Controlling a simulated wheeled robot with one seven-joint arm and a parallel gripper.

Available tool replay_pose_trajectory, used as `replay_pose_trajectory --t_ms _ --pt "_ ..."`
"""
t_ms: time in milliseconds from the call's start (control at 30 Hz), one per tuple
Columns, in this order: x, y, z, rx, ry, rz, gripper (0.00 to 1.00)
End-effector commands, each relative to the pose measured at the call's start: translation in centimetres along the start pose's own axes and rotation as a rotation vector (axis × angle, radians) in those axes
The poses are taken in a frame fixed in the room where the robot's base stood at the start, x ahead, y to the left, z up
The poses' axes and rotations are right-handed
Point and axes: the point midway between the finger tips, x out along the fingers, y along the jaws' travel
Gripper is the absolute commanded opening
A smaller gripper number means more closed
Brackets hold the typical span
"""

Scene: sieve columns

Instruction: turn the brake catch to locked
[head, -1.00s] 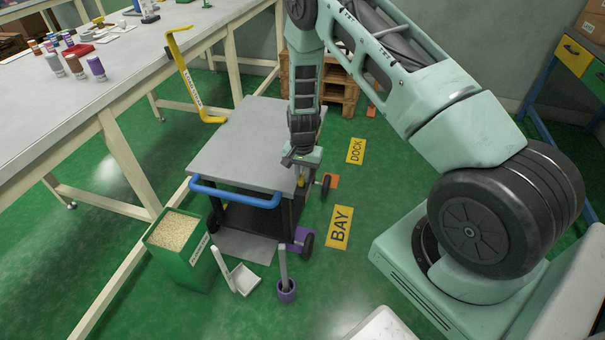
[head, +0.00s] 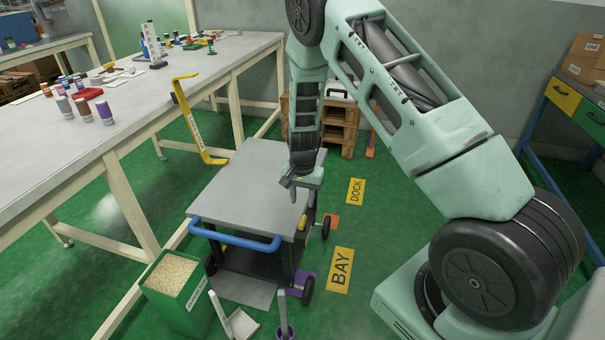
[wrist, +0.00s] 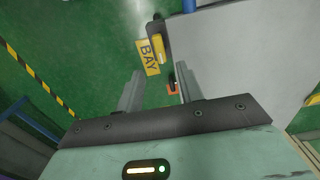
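The grey-topped cart (head: 250,175) with a blue handle (head: 235,236) stands on the green floor. A small yellow part, probably the brake catch (head: 303,222), shows at its right side below the top, partly hidden. In the wrist view, a yellow piece (wrist: 158,48) sits against a dark part at the cart's edge, beyond my fingertips; its setting cannot be read. My gripper (head: 302,184) is above the cart's right edge, pointing down. In the wrist view my gripper (wrist: 157,82) has its fingers apart, with nothing between them but floor and an orange patch beyond.
Floor signs BAY (head: 339,270) and DOCK (head: 356,192) lie right of the cart, with free floor around them. A long workbench (head: 110,110) stands at left, a yellow crowbar-like bar (head: 190,120) at its edge. A green bin (head: 175,292) stands by the handle.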

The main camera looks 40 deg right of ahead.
Motion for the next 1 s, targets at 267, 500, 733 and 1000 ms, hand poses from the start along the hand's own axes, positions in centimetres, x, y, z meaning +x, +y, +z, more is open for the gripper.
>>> replay_pose_trajectory --t_ms 267,500,733,1000 --pt "-6.3 0.0 0.0 -0.001 0.002 -0.002 0.37" --pt "-8.8 0.0 0.0 0.001 0.0 0.0 0.37" --pt "-9.0 0.1 0.0 0.001 -0.001 0.001 0.37" --pt "-9.0 0.0 0.0 0.001 0.0 0.001 0.37"
